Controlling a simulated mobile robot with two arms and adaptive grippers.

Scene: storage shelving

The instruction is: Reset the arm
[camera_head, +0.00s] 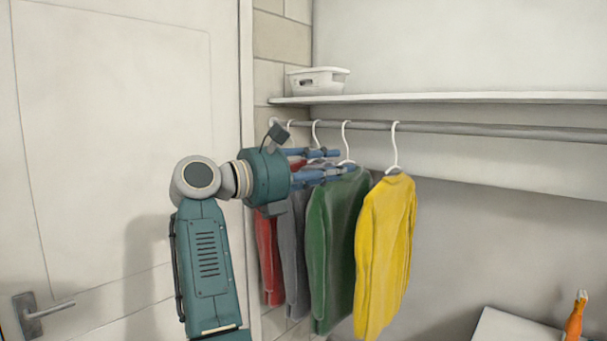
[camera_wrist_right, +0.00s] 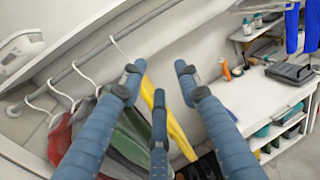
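My right arm rises from the bottom of the head view, bends at the elbow and points right toward the hanging clothes. My right gripper (camera_head: 346,162) is in front of the upper part of the green garment (camera_head: 335,235), left of the yellow garment (camera_head: 385,260). In the right wrist view, the fingers of the right gripper (camera_wrist_right: 157,85) are spread apart with nothing held between them. The yellow garment (camera_wrist_right: 175,130) shows behind the gap between them. Whether a finger touches a garment cannot be told. My left gripper is in neither view.
A red garment (camera_head: 270,260) and a grey garment (camera_head: 293,250) hang further left on the rod (camera_head: 500,131). A shelf (camera_head: 450,97) above it bears a white basket (camera_head: 318,81). A door (camera_head: 110,120) stands left. A white desk (camera_head: 510,328) with an orange bottle (camera_head: 575,318) is lower right.

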